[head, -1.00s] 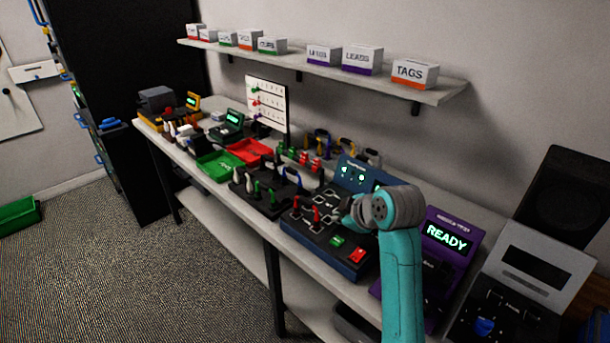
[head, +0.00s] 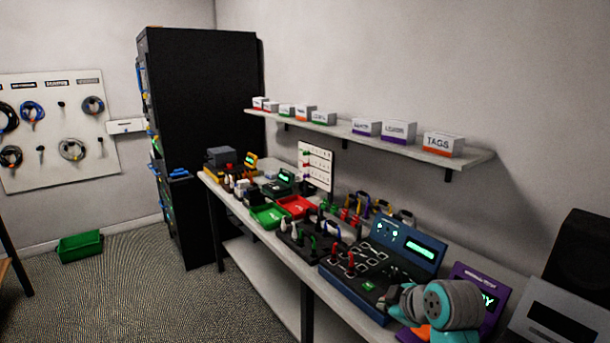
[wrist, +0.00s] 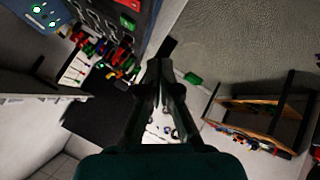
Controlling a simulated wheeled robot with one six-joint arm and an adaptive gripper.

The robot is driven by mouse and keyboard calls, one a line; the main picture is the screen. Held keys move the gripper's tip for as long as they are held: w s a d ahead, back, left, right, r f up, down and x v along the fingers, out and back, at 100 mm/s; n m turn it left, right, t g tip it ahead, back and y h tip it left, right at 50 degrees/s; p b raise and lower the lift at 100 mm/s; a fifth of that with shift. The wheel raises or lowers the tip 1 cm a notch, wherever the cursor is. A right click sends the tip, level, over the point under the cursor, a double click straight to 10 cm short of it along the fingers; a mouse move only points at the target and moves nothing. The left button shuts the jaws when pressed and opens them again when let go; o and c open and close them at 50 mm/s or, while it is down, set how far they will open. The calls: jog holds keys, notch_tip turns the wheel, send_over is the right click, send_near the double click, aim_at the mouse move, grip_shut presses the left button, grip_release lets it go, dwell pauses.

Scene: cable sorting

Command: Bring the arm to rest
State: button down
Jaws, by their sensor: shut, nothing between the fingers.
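My gripper (wrist: 160,75) shows in the wrist view with its two dark fingers together at the tips and nothing between them. It points out over the room, clear of the bench things. In the head view my teal and grey arm is at the lower right, in front of the blue tester (head: 375,268) and partly over the purple unit (head: 487,278). The gripper's fingers cannot be made out in the head view.
The bench (head: 262,243) carries a green tray (head: 270,216), a red tray (head: 297,206) and several cables and plugs. A shelf (head: 478,157) with labelled boxes hangs above. A black cabinet (head: 205,120) stands at the far end. A green bin (head: 80,247) lies on open floor.

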jog(key=s+f+m+t, duration=0.1)
jog(key=s+f+m, duration=0.1)
jog(key=s+f, duration=0.35)
jog(key=s+f+m, duration=0.2)
jog(key=s+f, duration=0.1)
jog(key=f, duration=0.6)
jog(key=s+f+m+t+h, duration=0.1)
jog(key=s+f+m, duration=0.1)
jog(key=s+f, duration=0.35)
jog(key=s+f+m+t+h, duration=0.1)
jog(key=s+f, duration=0.1)
jog(key=s, duration=0.7)
jog(key=s+m+t, duration=0.1)
jog(key=s+m, duration=0.2)
jog(key=s, duration=1.2)
jog(key=s+r+m+t, duration=0.2)
jog(key=s+r, duration=0.7)
jog(key=s, duration=0.5)
jog(key=shift+s+r+h, duration=0.3)
jog(key=shift+s+r, duration=0.05)
jog(key=shift+r, duration=0.05)
